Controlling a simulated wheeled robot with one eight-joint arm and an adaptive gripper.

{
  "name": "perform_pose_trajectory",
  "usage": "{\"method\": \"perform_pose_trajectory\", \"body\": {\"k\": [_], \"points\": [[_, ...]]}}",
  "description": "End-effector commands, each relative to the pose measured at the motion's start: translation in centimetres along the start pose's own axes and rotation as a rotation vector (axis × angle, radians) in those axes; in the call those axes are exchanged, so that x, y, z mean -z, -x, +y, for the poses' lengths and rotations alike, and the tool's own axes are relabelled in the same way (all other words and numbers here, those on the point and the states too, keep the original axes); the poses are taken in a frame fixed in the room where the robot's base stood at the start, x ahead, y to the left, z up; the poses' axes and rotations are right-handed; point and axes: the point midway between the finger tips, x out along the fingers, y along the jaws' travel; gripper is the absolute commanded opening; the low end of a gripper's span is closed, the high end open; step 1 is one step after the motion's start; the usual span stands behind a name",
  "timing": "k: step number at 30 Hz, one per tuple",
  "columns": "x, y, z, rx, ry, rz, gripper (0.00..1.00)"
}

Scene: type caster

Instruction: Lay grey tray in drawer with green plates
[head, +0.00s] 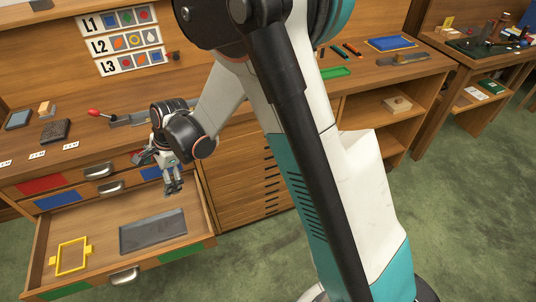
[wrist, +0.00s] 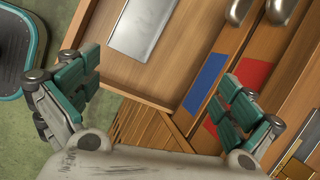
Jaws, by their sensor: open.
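The grey tray (head: 153,231) lies flat inside the pulled-out bottom drawer (head: 100,219), on its right side. This drawer has green plates (head: 180,251) on its front. The tray also shows in the wrist view (wrist: 142,27), at the top, near the drawer's edge. My gripper (head: 173,190) is above the back right part of the drawer, apart from the tray. In the wrist view its two teal-padded fingers (wrist: 158,95) are spread wide with nothing between them.
A yellow frame (head: 71,257) lies in the drawer's left side. Closed drawers with blue plates (head: 58,199) and red plates (head: 40,185) are above it. The bench top holds a red-knobbed tool (head: 95,113) and small blocks. My arm crosses the middle of the head view.

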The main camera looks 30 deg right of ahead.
Motion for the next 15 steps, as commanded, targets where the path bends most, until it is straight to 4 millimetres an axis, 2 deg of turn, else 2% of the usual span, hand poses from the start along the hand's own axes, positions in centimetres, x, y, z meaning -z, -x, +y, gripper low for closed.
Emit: {"method": "perform_pose_trajectory", "body": {"k": [1, 6, 11, 15], "points": [[0.5, 2.3, 0.3, 0.017, 0.048, 0.014, 1.0], [2.2, 9.0, 1.4, 0.07, 0.239, 0.071, 1.0], [3.7, 14.6, 3.4, 0.106, 0.419, 0.137, 1.0], [5.0, 18.9, 5.7, 0.126, 0.579, 0.203, 1.0]]}}
